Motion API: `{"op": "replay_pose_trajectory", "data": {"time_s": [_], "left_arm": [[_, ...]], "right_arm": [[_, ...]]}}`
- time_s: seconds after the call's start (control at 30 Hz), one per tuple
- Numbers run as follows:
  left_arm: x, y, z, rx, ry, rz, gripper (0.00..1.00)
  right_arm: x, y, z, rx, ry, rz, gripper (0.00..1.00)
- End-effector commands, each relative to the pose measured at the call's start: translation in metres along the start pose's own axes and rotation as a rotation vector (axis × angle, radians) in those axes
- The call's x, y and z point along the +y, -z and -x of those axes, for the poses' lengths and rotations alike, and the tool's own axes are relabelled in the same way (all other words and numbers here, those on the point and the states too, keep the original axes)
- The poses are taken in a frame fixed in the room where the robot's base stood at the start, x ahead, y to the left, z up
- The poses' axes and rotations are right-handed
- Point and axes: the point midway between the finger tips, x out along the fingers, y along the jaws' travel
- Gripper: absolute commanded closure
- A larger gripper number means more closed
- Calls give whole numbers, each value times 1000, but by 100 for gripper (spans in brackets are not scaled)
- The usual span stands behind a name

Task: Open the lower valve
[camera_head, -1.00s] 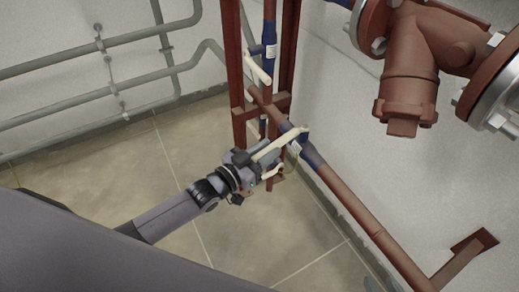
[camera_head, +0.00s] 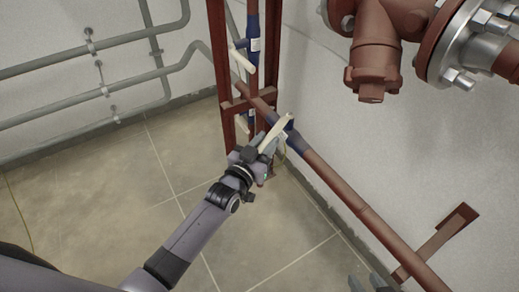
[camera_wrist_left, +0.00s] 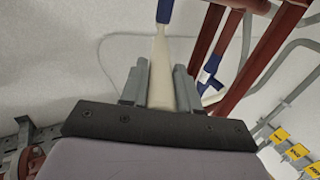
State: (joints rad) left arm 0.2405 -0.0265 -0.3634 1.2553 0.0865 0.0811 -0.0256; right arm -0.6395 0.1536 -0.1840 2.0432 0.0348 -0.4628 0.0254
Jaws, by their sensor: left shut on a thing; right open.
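The lower valve's long cream handle (camera_head: 276,132) runs from a blue valve body (camera_head: 294,139) on the sloping red-brown pipe, down and left toward my left gripper (camera_head: 264,148). In the left wrist view the handle (camera_wrist_left: 160,65) lies between the two grey fingers of my left gripper (camera_wrist_left: 160,85), which is shut on it. The handle's blue end (camera_wrist_left: 164,11) shows at the top of that view. My right gripper (camera_head: 368,283) shows only its grey fingertips at the bottom edge, open and apart from the valve.
Another valve with a cream handle (camera_head: 242,60) sits on the upright pipe behind. A red-brown frame (camera_head: 218,60) stands beside it. A large flanged fitting (camera_head: 375,50) juts out at upper right. A wall bracket (camera_head: 440,242) supports the sloping pipe. The tiled floor (camera_head: 90,200) is clear.

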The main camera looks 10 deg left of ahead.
Motion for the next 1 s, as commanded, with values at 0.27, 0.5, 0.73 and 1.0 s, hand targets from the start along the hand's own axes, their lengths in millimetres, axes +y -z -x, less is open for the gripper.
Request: {"op": "replay_pose_trajectory", "data": {"time_s": [0.27,0.5,0.73,1.0], "left_arm": [[2,-2,-7,-3,17,1,100],[2,-2,-8,-3,19,0,100],[2,-2,-8,-3,19,1,48],[1,-1,-8,-1,20,0,48]], "right_arm": [[0,-3,-2,0,0,-2,57],[-1,-3,-2,1,0,-4,57],[0,-1,-3,4,0,-4,57],[0,0,-3,6,0,-3,57]]}}
